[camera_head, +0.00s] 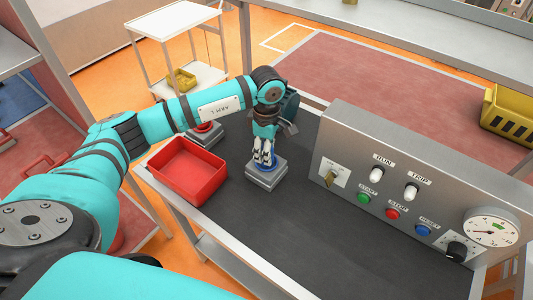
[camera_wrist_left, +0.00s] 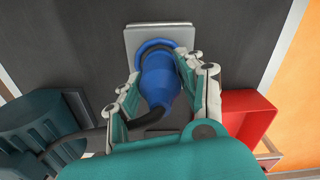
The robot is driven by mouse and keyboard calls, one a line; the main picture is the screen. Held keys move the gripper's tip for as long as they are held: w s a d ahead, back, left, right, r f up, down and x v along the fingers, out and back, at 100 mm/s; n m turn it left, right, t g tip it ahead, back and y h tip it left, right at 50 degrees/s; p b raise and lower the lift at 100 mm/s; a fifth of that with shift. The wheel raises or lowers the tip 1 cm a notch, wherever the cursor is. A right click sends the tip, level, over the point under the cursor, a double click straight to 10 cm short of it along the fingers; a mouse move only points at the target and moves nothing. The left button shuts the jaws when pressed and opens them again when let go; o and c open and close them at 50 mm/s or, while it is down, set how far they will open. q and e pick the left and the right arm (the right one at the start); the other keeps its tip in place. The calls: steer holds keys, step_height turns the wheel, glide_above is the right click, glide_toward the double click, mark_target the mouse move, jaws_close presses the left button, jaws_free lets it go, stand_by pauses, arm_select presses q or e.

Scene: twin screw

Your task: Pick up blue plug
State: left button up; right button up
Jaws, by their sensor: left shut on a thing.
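The blue plug (camera_wrist_left: 158,80) stands in or on a grey square socket base (camera_head: 266,174) on the dark worktop. A dark cable leads away from its near end in the left wrist view. My left gripper (camera_head: 264,158) points down over the base, and in the left wrist view its two fingers (camera_wrist_left: 158,92) lie on either side of the plug, shut on it. The plug's far end meets a blue ring on the base (camera_wrist_left: 132,36). Only a little blue shows below the fingers in the head view. My right gripper is not in view.
A red bin (camera_head: 190,170) stands left of the base, with a red plug or socket (camera_head: 206,130) behind it, partly hidden by my arm. A control panel (camera_head: 400,190) with buttons, switches and a gauge stands to the right. The dark worktop (camera_head: 300,240) in front is clear.

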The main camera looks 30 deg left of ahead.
arm_select(q)
jaws_close()
steer(key=shift+r, duration=0.1)
steer(key=shift+w+r+b, duration=0.1)
steer(key=shift+r+b, duration=0.35)
steer(key=shift+b, duration=0.1)
steer(key=shift+s+r+b, duration=0.2)
steer(key=shift+r+b, duration=0.65)
steer(key=shift+r, duration=0.25)
steer(key=s+d+r+b, duration=0.1)
steer(key=s+d+b, duration=0.15)
steer(key=s, duration=0.45)
steer(key=s+d+r+b, duration=0.1)
steer(key=s+d+b, duration=0.15)
steer(key=s, duration=0.55)
steer(key=shift+a+r+p, duration=0.1)
steer(key=shift+r+p, duration=1.3)
steer(key=shift+r, duration=1.5)
